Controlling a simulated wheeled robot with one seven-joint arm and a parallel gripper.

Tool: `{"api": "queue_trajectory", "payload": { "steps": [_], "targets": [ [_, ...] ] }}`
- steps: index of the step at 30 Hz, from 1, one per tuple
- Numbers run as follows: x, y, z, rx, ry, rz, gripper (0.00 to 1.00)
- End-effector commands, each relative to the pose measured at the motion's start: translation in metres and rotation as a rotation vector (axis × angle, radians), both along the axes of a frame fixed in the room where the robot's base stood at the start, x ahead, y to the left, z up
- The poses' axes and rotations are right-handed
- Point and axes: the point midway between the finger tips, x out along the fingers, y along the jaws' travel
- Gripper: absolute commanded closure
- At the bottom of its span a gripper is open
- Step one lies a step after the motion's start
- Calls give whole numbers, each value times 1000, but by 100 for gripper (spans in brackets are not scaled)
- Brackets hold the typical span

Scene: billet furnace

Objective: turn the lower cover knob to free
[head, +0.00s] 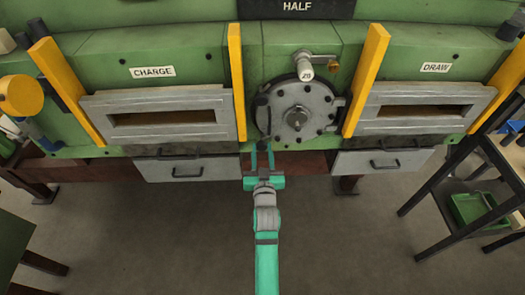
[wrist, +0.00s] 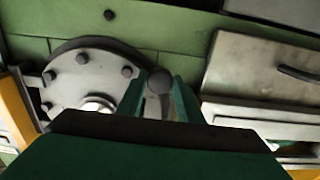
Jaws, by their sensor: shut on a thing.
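The round grey cover (head: 297,112) with a ring of dark bolts is in the middle of the green furnace front. The wrist view shows part of the same cover (wrist: 95,75). My gripper (head: 263,147) is at the cover's lower left edge. In the wrist view my gripper (wrist: 160,97) has its two green fingers on either side of a dark round knob (wrist: 160,80) beside the cover's rim, shut on it. A pale strip shows below the knob between the fingers. In the head view the fingers largely hide this knob, and its turn position cannot be read.
A pale cylindrical handle (head: 306,72) sticks out above the cover. Yellow bars (head: 238,80) stand either side. The CHARGE door (head: 160,118) is left and the DRAW door (head: 425,108) right, with drawers (head: 182,168) below. A dark stand (head: 460,190) is at right. The floor in front is clear.

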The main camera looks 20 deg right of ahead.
Motion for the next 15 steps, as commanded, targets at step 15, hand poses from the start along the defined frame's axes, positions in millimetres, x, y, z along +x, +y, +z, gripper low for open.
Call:
{"api": "queue_trajectory", "payload": {
  "steps": [15],
  "targets": [
    [0, 0, 0, 286, -82, -1, 90]
  ]
}}
